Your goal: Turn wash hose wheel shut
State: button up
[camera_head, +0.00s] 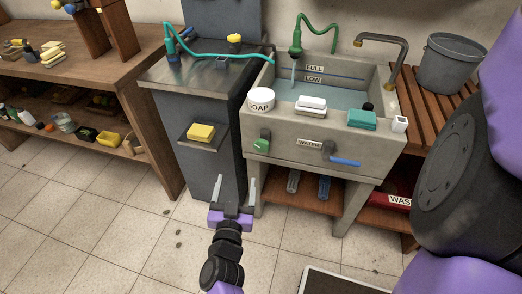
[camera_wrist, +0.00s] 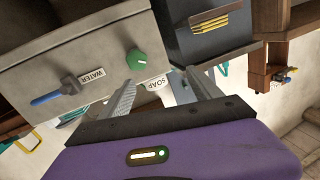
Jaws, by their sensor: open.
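A green wheel (camera_head: 262,142) is on the left of the front panel of the grey sink (camera_head: 305,153). A green hose nozzle (camera_head: 296,45) hangs above the basin, with a thin pale stream under it reaching the bluish water (camera_head: 335,94). My gripper (camera_head: 234,190) is open and empty, in front of the dark cabinet, below and left of the wheel and apart from it. In the wrist view the sink looks turned over; the green wheel (camera_wrist: 138,62) shows close to the left finger of my gripper (camera_wrist: 160,80), not between the fingers.
A blue lever (camera_head: 345,161) sits right of the WATER label. A soap tub (camera_head: 261,99), sponges and a teal block (camera_head: 362,120) stand on the sink's front ledge. The dark cabinet (camera_head: 220,165) has a small shelf with a yellow sponge (camera_head: 201,132) sticking out. Tiled floor at left front is free.

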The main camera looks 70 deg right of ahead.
aim_at(261, 147)
jog(key=shift+s+d+f+m+g+h+b, duration=0.25)
jog(key=shift+d+g, duration=0.4)
jog(key=shift+d, duration=2.4)
jog(key=shift+s+d+f+m+g+h+b, duration=0.1)
jog(key=shift+d+f+m+g+h+b, duration=0.35)
jog(key=shift+d, duration=2.55)
jog(key=shift+s+d+f+m+g, duration=0.15)
jog(key=shift+d+g, duration=0.65)
jog(key=shift+d, duration=2.25)
jog(key=c, duration=1.3)
jog(key=shift+s+m, duration=0.1)
jog(key=shift+m, duration=1.35)
jog(key=shift+c, duration=0.2)
jog(key=o, duration=1.3)
jog(key=shift+o, duration=0.2)
